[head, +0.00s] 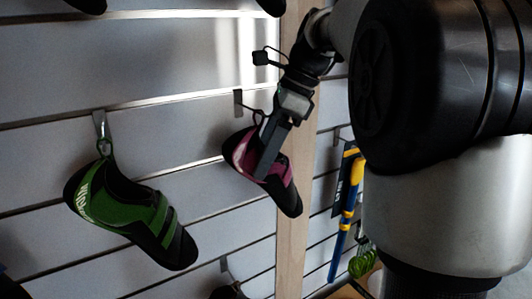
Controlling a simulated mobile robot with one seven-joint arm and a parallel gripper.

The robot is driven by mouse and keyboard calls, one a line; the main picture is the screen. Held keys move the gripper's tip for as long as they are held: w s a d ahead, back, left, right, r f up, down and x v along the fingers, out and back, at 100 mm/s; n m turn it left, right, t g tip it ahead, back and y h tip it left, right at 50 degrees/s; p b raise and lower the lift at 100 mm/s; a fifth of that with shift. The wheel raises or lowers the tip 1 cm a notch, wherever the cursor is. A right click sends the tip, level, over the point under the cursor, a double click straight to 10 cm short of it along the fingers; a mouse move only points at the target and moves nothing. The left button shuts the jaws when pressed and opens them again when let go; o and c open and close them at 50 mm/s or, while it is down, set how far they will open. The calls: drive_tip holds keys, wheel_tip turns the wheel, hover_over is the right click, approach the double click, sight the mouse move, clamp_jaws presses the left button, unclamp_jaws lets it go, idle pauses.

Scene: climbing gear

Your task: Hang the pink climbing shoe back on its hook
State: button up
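The pink and black climbing shoe (237,150) is in front of the slatted wall near the middle of the head view, toe tilted down to the right. A metal hook (239,103) sticks out of the slat just above its heel. A thin dark loop shows between hook and shoe; whether it is over the hook is not clear. My gripper (267,155) comes from the upper right, its dark fingers across the shoe's opening and side. They overlap the shoe, but I cannot tell whether they are closed on it. Part of the shoe is hidden behind them.
A green and black shoe (135,215) hangs from a hook (101,125) at the left. A wooden post (291,235) stands behind the pink shoe. A blue and yellow tool (346,205) and green coiled item (362,262) hang at the right. Another shoe shows below.

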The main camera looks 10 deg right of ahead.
drive_tip(key=shift+f, duration=0.6)
drive_tip(key=v, duration=0.6)
drive_tip(key=shift+w+a+p, duration=0.15)
drive_tip(key=shift+w+p, duration=0.05)
drive_tip(key=shift+p, duration=0.1)
drive_tip(key=s+d, duration=0.3)
drive_tip(key=d, duration=0.9)
drive_tip(key=s+a+f+n+t+h, duration=0.4)
drive_tip(key=s+a+f+n, duration=1)
drive_tip(key=n, duration=0.6)
drive_tip(key=shift+s+n+h, duration=0.3)
drive_tip(key=shift+s+n, duration=0.1)
drive_tip(key=shift+s, duration=0.75)
drive_tip(key=shift+a+f, duration=0.1)
drive_tip(key=shift+f, duration=0.05)
